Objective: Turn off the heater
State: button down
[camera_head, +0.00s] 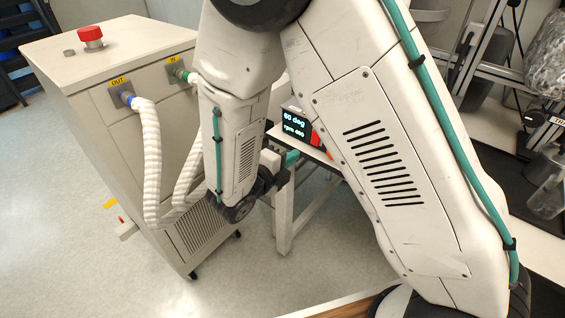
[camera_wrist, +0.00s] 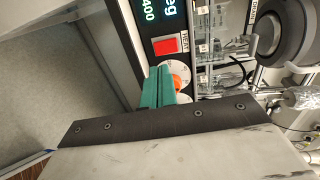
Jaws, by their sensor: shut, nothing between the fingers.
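The heater's dark control panel (camera_wrist: 150,48) is in the wrist view, turned on its side. Its display (camera_wrist: 157,10) is cut off at the top edge; in the head view the display (camera_head: 295,123) reads 60 deg and rpm 400. A square red switch (camera_wrist: 165,46), with a label beginning "HEA", sits below the display. A pale round dial with an orange knob (camera_wrist: 177,81) is beside it. My gripper's green fingers (camera_wrist: 158,86) are shut and empty, in front of the dial and near the red switch. They partly hide the dial; contact cannot be told. My gripper also shows in the head view (camera_head: 291,158).
A white cabinet (camera_head: 110,60) with a red button (camera_head: 90,36) and pale hoses (camera_head: 151,165) stands at left. Metal frames and glassware (camera_head: 548,195) stand at right. My arm hides much of the bench. Floor (camera_head: 70,200) is clear at lower left.

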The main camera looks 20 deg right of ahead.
aim_at(314, 142)
jog(key=x, duration=0.8)
jog(key=shift+a, duration=0.1)
